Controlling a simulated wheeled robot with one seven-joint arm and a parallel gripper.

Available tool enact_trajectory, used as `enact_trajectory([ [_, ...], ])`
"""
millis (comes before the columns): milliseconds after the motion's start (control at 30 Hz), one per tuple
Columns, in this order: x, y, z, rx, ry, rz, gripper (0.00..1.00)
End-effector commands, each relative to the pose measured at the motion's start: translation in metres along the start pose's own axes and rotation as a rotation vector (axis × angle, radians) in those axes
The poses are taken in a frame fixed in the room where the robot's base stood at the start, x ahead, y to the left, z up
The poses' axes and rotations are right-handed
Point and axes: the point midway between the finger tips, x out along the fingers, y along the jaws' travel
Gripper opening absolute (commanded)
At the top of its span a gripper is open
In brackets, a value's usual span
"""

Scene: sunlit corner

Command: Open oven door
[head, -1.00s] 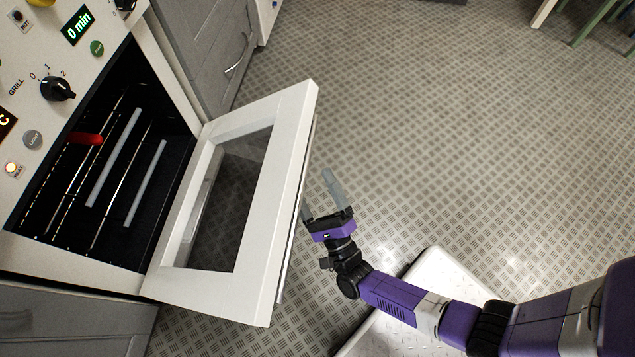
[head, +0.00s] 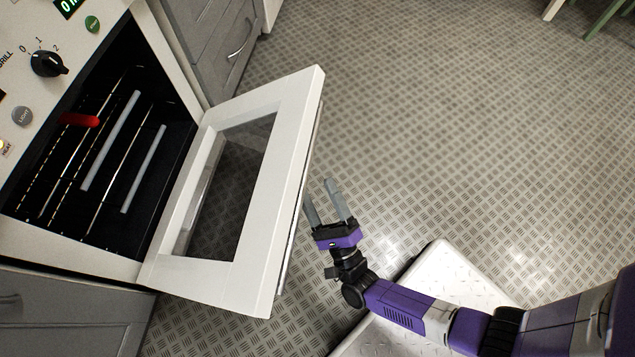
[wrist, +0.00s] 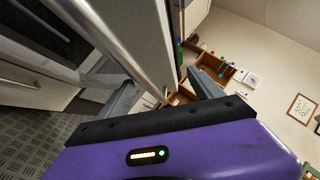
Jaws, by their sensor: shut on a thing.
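The white oven door (head: 285,130) with a dark glass window stands partly open, swung out from the oven. Its long metal handle (head: 293,236) runs along the outer face, seen nearly edge-on. My gripper (head: 318,188) is at the handle, on the outer side of the door, shut on the handle. Its two grey fingers stay spread apart. In the wrist view the handle bar (wrist: 125,48) runs down between the fingers; exactly where they touch it is hard to see. The oven's dark inside (head: 150,105) shows wire racks and a red item (head: 80,120).
Grey cabinets (head: 205,45) stand beyond the oven, and another grey cabinet (head: 75,310) is on its near side. The patterned metal floor (head: 450,130) right of the door is clear. Chair or table legs (head: 605,18) show at the top right.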

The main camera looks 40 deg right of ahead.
Motion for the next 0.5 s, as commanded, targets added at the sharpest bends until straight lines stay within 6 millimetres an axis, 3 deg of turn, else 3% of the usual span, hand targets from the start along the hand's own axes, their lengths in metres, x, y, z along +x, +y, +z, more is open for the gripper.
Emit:
enact_trajectory([
  [500, -0.033, 0.010, 0.002, 0.001, -0.004, -0.008, 0.41],
])
